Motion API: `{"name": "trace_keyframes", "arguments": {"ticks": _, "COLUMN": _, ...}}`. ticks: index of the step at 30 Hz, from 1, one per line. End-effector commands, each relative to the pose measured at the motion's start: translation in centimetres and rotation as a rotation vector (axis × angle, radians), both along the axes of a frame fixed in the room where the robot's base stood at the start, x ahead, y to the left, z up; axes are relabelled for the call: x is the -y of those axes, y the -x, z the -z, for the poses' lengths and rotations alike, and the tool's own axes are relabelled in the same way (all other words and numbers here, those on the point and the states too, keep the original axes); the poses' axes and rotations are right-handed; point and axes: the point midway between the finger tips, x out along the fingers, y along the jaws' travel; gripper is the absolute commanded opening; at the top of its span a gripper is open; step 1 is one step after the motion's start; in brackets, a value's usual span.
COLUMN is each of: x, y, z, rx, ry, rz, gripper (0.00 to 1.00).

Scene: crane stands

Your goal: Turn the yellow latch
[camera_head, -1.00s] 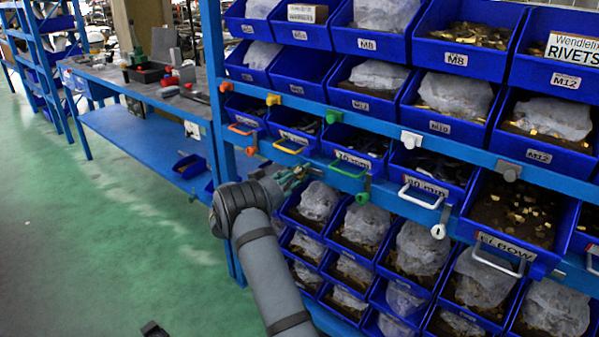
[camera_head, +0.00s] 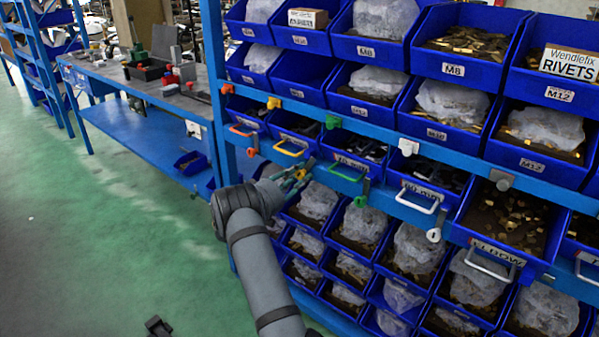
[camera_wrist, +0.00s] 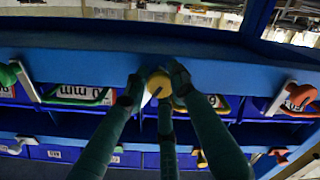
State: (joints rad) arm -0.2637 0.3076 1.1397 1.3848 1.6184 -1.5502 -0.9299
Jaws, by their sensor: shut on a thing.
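The yellow latch (camera_wrist: 159,84) has a round knob with a dark slot, mounted on the blue shelf beam. The yellow handle also shows in the wrist view (camera_wrist: 207,107), partly behind a finger. Another yellow latch (camera_head: 273,102) sits on the upper beam, apart from my gripper.
A green handle (camera_head: 346,173) with a green latch (camera_head: 360,193) is close to the right of my gripper. An orange handle (camera_head: 243,130) is to the left. White handles (camera_head: 415,200) stick out farther right. Green floor (camera_head: 110,225) is open at left.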

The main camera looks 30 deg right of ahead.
Motion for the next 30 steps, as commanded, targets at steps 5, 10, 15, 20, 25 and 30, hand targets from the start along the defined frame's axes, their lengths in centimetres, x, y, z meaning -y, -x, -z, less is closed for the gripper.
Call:
{"name": "trace_keyframes", "arguments": {"ticks": 5, "x": 0.07, "y": 0.44, "z": 0.81, "rx": -0.138, "ry": 0.043, "rz": 0.008, "gripper": 0.00}}
{"name": "trace_keyframes", "arguments": {"ticks": 10, "x": 0.10, "y": 0.45, "z": 0.81, "rx": -0.227, "ry": 0.085, "rz": 0.007, "gripper": 0.00}}
{"name": "trace_keyframes", "arguments": {"ticks": 15, "x": 0.12, "y": 0.46, "z": 0.84, "rx": -0.285, "ry": 0.112, "rz": 0.007, "gripper": 0.00}}
{"name": "trace_keyframes", "arguments": {"ticks": 20, "x": 0.14, "y": 0.47, "z": 0.89, "rx": -0.313, "ry": 0.125, "rz": 0.007, "gripper": 0.00}}
{"name": "trace_keyframes", "arguments": {"ticks": 25, "x": 0.16, "y": 0.48, "z": 0.90, "rx": -0.321, "ry": 0.130, "rz": 0.008, "gripper": 0.00}}
{"name": "trace_keyframes", "arguments": {"ticks": 30, "x": 0.19, "y": 0.48, "z": 0.90, "rx": -0.321, "ry": 0.130, "rz": 0.008, "gripper": 0.00}}
